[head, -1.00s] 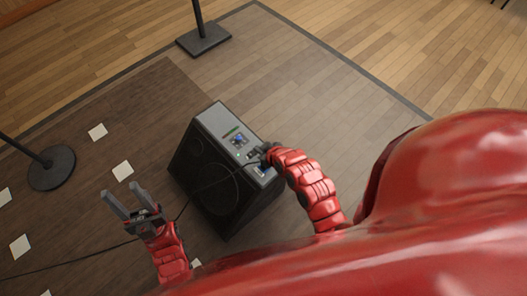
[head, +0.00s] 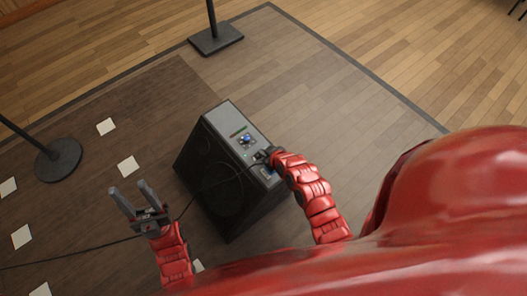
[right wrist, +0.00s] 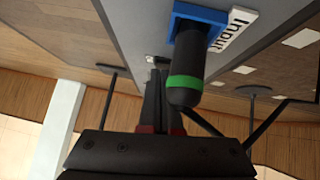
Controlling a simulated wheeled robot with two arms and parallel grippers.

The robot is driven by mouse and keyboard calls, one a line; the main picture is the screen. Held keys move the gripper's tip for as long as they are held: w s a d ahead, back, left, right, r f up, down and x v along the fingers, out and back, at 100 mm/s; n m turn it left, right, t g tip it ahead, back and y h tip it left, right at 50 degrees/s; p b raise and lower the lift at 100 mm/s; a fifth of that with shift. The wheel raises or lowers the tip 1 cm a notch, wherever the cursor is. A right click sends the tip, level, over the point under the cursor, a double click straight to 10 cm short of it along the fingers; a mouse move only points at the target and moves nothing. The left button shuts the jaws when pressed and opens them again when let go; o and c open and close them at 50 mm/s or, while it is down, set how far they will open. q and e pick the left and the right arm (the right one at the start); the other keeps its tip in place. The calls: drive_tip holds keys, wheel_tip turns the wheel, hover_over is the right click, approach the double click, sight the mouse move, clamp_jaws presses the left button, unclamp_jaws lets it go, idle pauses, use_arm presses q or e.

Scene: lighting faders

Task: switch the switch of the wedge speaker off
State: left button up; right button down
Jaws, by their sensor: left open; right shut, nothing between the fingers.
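The wedge speaker (head: 212,190) is a dark box standing on the floor, with a grey control panel (head: 228,116) on its upper side. The panel bears a blue knob (head: 246,139) and a green strip. My right gripper (head: 262,155) is shut and empty at the panel, below the knob. In the right wrist view its closed fingertips (right wrist: 157,68) are at a small pale part (right wrist: 156,59) on the panel, possibly the switch; contact and its position are unclear. My left gripper (head: 133,204) is open and empty, left of the speaker.
A black plug with a green ring (right wrist: 184,88) sits in a blue socket (right wrist: 200,18) marked Input, close beside my right fingers. A thin cable (head: 85,257) runs left across the floor. Stand bases (head: 58,160) (head: 215,39) and white floor squares (head: 127,166) lie around.

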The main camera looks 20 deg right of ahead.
drive_tip(key=shift+f, duration=0.1)
drive_tip(key=shift+s, duration=0.1)
drive_tip(key=shift+s+a+p, duration=0.25)
drive_tip(key=shift+a+p, duration=0.4)
drive_tip(key=shift+a, duration=0.1)
